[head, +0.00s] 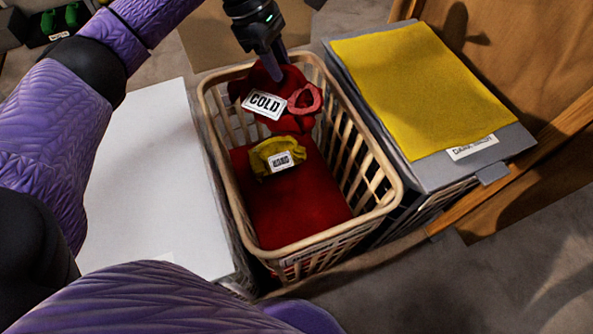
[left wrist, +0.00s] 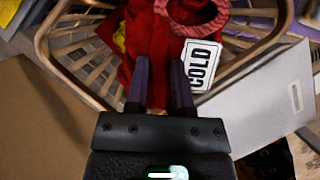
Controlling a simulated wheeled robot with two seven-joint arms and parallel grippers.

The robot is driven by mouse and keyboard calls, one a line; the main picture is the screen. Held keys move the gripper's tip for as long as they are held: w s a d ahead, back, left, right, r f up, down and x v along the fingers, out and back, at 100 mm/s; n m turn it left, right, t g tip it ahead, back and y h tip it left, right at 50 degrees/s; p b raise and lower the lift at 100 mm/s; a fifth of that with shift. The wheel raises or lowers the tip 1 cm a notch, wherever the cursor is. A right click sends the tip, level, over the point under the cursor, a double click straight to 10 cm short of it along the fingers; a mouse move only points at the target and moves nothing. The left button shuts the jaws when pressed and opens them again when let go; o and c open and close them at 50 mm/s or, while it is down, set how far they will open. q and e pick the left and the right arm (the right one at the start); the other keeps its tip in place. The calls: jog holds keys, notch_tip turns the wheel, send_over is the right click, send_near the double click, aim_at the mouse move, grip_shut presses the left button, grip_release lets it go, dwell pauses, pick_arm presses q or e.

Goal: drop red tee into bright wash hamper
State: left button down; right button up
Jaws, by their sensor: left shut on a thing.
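The red tee (head: 298,82), with a white "COLD" tag and a ring-shaped collar, hangs bunched from my left gripper (head: 275,69). It appears within the far end of the hamper's opening; how high it is above the contents is unclear. The hamper (head: 385,208) is an open beige slatted basket. In the left wrist view, the fingers (left wrist: 160,88) are shut on the red tee (left wrist: 150,40), with the tag beside them and the hamper's slats (left wrist: 75,62) around it. My right gripper is out of view.
Inside the hamper lie a flat red surface (head: 290,210) and a small yellow garment (head: 268,152) with a white tag. A grey bin with a yellow top (head: 415,85) stands close on the right. A white flat surface (head: 150,190) is on the left. A wooden panel is at far right.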

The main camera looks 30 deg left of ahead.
pick_arm(q)
notch_tip(320, 180, down, 3)
jog(key=shift+f+b, duration=0.1)
jog(key=shift+b, duration=0.5)
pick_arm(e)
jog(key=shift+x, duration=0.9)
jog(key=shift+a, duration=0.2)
pick_arm(q)
jog(key=shift+c, duration=2)
grip_release()
jog(key=p+v, duration=0.4)
jog(key=v, duration=0.5)
jog(key=shift+d+r, duration=0.1)
jog(key=shift+r, duration=0.2)
jog(key=shift+r+p, duration=0.35)
jog(key=shift+a, duration=0.25)
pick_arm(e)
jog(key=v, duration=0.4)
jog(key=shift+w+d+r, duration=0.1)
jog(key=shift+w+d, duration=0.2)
pick_arm(q)
jog(key=shift+f, duration=0.1)
